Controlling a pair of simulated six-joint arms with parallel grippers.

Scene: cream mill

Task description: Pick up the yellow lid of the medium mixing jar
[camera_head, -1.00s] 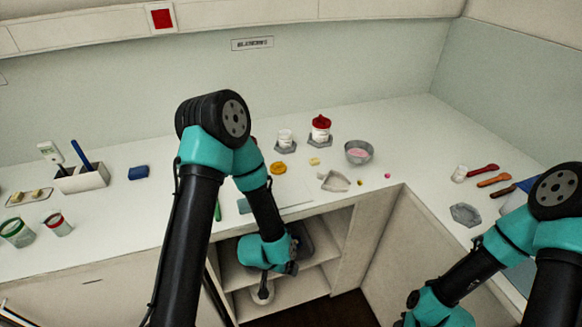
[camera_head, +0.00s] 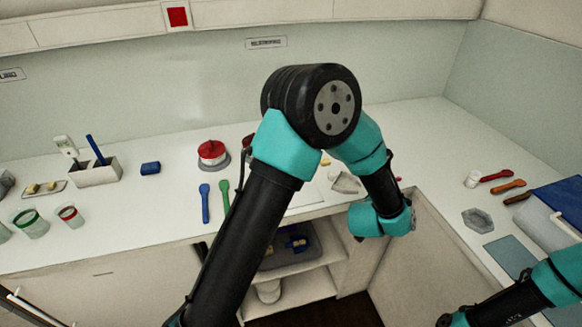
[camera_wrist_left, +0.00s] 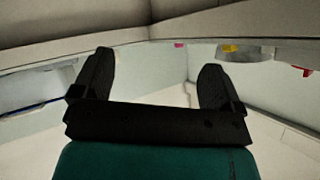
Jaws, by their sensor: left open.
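The yellow lid is hidden behind my left arm in the head view. A small yellow piece (camera_head: 325,160) shows just past that arm, but it looks like a separate item. The wrist view has a yellow patch (camera_wrist_left: 230,48) near the counter edge at upper right; I cannot tell whether it is the lid. My left gripper (camera_wrist_left: 156,64) is open, with nothing between its fingers. In the head view its wrist hangs at the counter's front edge, and the fingers are out of sight. My right arm shows at lower right, its fingers out of frame. The medium jar is not identifiable.
A red-lidded jar (camera_head: 212,152) stands left of my left arm, near blue (camera_head: 205,203) and green (camera_head: 224,194) spoons. A pale angular dish (camera_head: 345,182) lies beyond the arm. Open shelves (camera_head: 300,290) are below. A blue-topped box (camera_head: 560,205) stands at right.

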